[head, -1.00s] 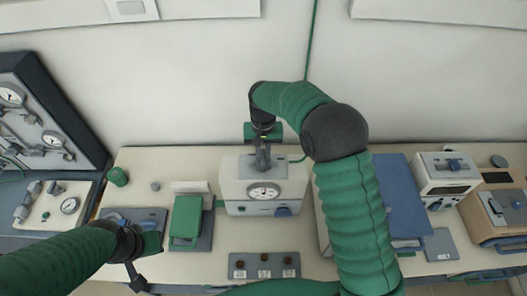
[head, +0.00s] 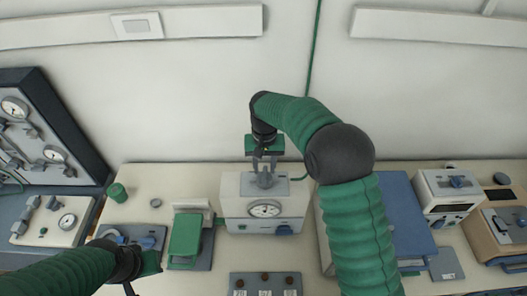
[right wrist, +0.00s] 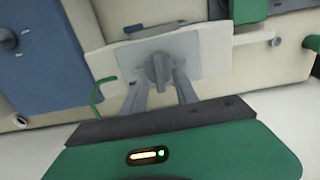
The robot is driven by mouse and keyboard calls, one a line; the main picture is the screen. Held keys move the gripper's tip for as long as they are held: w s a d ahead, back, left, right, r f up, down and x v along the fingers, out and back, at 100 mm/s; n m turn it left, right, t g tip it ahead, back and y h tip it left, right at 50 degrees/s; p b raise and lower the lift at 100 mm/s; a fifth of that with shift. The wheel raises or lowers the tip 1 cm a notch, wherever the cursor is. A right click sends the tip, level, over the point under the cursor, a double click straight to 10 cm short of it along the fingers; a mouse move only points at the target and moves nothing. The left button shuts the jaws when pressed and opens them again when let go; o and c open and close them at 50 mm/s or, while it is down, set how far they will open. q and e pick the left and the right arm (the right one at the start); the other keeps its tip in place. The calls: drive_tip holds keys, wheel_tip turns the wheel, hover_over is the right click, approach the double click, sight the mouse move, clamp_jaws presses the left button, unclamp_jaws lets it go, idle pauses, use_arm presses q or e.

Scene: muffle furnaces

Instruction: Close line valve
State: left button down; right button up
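A pale box (head: 233,207) with a round gauge (head: 265,209) on its front stands mid-bench. A grey knob (head: 265,180) on a grey plate tops it and looks like the line valve; no label is readable. The knob (right wrist: 158,70) also shows in the right wrist view. My right gripper (head: 265,164) is above the box, fingers apart. In the right wrist view its fingers (right wrist: 161,92) lie either side of the knob, with gaps visible; how deep they reach is unclear. My left gripper (head: 130,288) is at the lower left, partly cut off, its fingers unclear.
A gauge panel (head: 75,125) stands at the left. A green-topped device (head: 186,236) is left of the box, and a blue case (head: 400,215) is right of it, partly behind my right arm. A switch strip (head: 252,284) lies in front. The wall is behind.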

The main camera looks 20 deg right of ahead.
wheel_tip(320, 180, up, 14)
drive_tip(key=b, duration=0.1)
drive_tip(key=shift+s+a+r+b, duration=0.15)
drive_tip(key=shift+a+r+b, duration=0.05)
drive_tip(key=shift+b, duration=0.2)
drive_tip(key=m+p, duration=0.1)
drive_tip(key=p, duration=0.1)
approach(263, 174)
drive_tip(key=f, duration=0.9)
drive_tip(key=shift+d, duration=0.25)
drive_tip(key=shift+r, duration=0.1)
clamp_jaws()
